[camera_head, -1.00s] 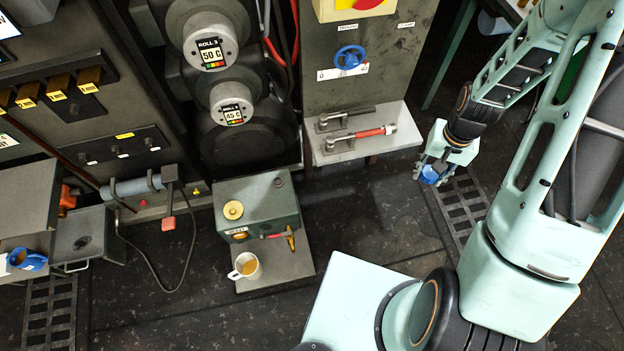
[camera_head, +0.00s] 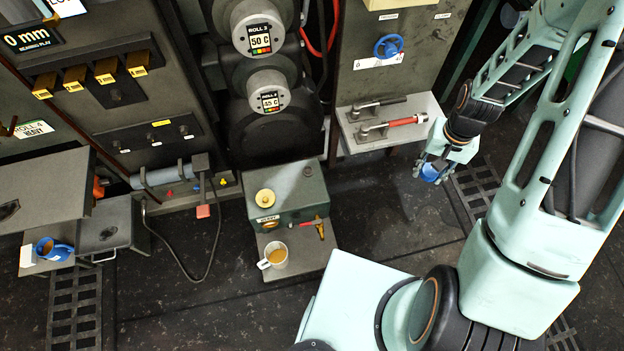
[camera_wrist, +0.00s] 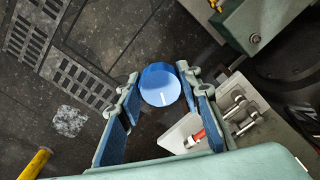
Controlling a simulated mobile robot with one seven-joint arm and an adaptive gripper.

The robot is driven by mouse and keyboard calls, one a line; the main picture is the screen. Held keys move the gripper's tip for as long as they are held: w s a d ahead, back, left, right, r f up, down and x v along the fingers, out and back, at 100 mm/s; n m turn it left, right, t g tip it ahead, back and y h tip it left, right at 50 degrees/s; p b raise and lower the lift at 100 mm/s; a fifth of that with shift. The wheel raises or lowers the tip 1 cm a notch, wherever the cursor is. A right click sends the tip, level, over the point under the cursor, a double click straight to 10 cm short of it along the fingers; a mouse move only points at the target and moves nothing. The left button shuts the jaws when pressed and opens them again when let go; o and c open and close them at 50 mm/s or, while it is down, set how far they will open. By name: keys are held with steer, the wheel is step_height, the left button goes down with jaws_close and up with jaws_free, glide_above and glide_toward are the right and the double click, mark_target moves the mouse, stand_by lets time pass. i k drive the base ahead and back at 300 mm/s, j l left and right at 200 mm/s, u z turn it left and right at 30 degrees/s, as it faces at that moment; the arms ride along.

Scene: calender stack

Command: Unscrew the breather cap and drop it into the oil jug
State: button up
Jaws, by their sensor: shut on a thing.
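My gripper (camera_head: 432,172) is shut on a round blue cap (camera_wrist: 160,84) with a white mark on its top. The cap sits between the fingertips, held out over the dark floor, clear of the equipment. A white handled cup (camera_head: 276,255) with amber liquid stands on the plate in front of a green-grey box (camera_head: 313,190). A yellow round cap (camera_head: 265,198) is on top of the box. No label shows which vessel is the oil jug.
A cable (camera_head: 214,240) hangs to the floor left of the box. Floor grates (camera_head: 75,310) lie flat. The floor between box and gripper is clear.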

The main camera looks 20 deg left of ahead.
mark_target(280, 260)
steer(key=k+j, duration=0.2)
steer(key=j, duration=0.15)
steer(key=k+j, duration=0.2)
steer(key=j, duration=0.15)
steer(key=k+j, duration=0.15)
steer(key=j, duration=0.2)
steer(key=k+j, duration=0.2)
steer(key=j, duration=0.15)
